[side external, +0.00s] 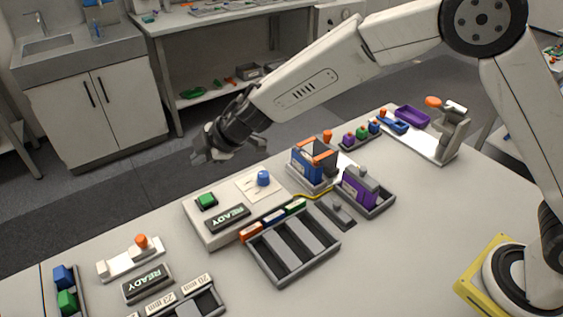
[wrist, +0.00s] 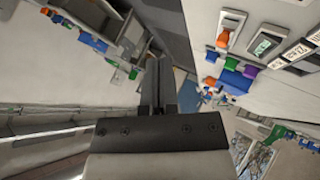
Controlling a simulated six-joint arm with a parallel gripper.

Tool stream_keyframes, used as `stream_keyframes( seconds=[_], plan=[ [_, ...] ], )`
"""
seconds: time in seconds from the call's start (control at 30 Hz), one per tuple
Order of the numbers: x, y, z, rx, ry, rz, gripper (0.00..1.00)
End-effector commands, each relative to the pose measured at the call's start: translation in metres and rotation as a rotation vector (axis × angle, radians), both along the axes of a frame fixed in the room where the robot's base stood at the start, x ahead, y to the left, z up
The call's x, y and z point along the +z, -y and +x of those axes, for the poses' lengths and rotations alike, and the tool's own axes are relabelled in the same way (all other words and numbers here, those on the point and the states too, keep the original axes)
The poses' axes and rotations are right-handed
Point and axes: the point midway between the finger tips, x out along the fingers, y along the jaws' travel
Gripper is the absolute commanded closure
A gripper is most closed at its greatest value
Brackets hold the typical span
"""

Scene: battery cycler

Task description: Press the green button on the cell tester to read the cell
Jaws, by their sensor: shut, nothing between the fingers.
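The cell tester (side external: 220,232) is a pale box on the table in the side view. Its green button (side external: 206,200) sits at the box's left end and looks raised. A dark display (side external: 228,219) reading READY is in front of the button, and a blue knob (side external: 263,177) is to the right. My gripper (side external: 204,152) is in the air above and behind the tester, apart from the button. Its fingers also show in the wrist view (wrist: 159,72), shut and empty. I cannot make out the green button in the wrist view.
A three-slot tray (side external: 318,256) stands before the tester. A blue cell holder (side external: 313,163) and a purple block (side external: 358,188) stand to its right. An orange-knobbed lever (side external: 140,243) and another READY display (side external: 147,284) are at front left. Nothing visible stands over the button.

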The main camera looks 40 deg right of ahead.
Motion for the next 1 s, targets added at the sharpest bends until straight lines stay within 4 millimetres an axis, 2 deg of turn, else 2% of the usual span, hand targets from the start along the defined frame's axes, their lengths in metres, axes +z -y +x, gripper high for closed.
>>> stream_keyframes(
  seconds=[0.37,1.0],
  plan=[
    [-0.013,0.000,0.000,-0.002,-0.003,0.001,1.00],
    [-0.050,0.000,0.000,-0.001,-0.002,-0.001,1.00]
  ],
)
